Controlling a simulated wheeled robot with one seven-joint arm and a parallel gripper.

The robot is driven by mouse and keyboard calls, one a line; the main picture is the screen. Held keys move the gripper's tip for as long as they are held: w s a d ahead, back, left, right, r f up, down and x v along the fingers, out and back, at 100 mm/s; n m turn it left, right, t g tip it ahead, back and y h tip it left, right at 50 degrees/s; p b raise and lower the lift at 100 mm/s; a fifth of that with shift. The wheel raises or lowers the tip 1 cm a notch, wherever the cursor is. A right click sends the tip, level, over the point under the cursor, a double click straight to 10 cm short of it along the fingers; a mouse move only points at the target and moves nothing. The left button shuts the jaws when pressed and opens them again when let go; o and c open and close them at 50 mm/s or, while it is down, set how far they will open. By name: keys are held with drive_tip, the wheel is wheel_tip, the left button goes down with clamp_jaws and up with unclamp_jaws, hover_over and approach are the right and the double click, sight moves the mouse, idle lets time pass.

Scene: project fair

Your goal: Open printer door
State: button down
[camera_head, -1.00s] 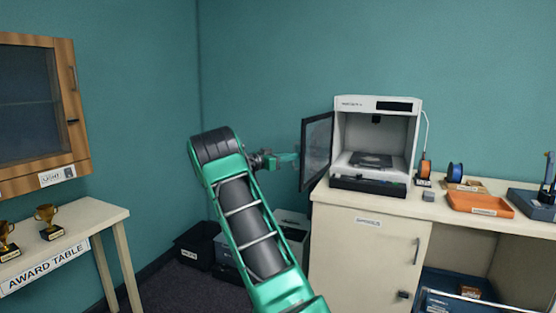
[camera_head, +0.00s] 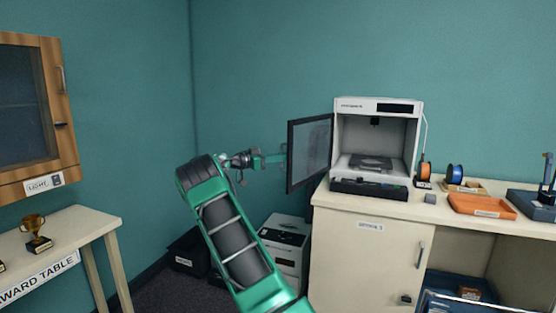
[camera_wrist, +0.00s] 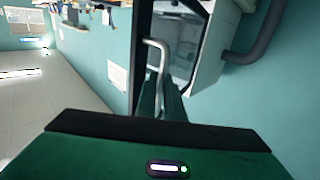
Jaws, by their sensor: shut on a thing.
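The white 3D printer (camera_head: 349,104) stands on the cabinet in the head view. Its dark-framed glass door (camera_head: 310,153) is swung wide open to the left, and the inside with its build plate (camera_head: 371,163) shows. My gripper (camera_head: 283,157) is at the door's outer left edge, shut on the door handle. In the wrist view the bent grey handle (camera_wrist: 160,47) rises from between my gripper's fingers (camera_wrist: 172,100). The printer's white body (camera_wrist: 209,65) shows behind the door. The exact grip on the handle is partly hidden.
A white machine (camera_head: 286,240) and dark bin (camera_head: 187,252) stand on the floor below my arm. The award table (camera_head: 70,228) is left.

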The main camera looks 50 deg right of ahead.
drive_tip(key=shift+w+a, duration=0.1)
drive_tip(key=c, duration=1.9)
unclamp_jaws()
drive_tip(key=shift+w+a, duration=0.2)
drive_tip(key=shift+a, duration=0.05)
drive_tip(key=shift+o, duration=0.2)
drive_tip(key=shift+a, duration=0.1)
drive_tip(key=v, duration=1.1)
drive_tip(key=shift+w, duration=0.1)
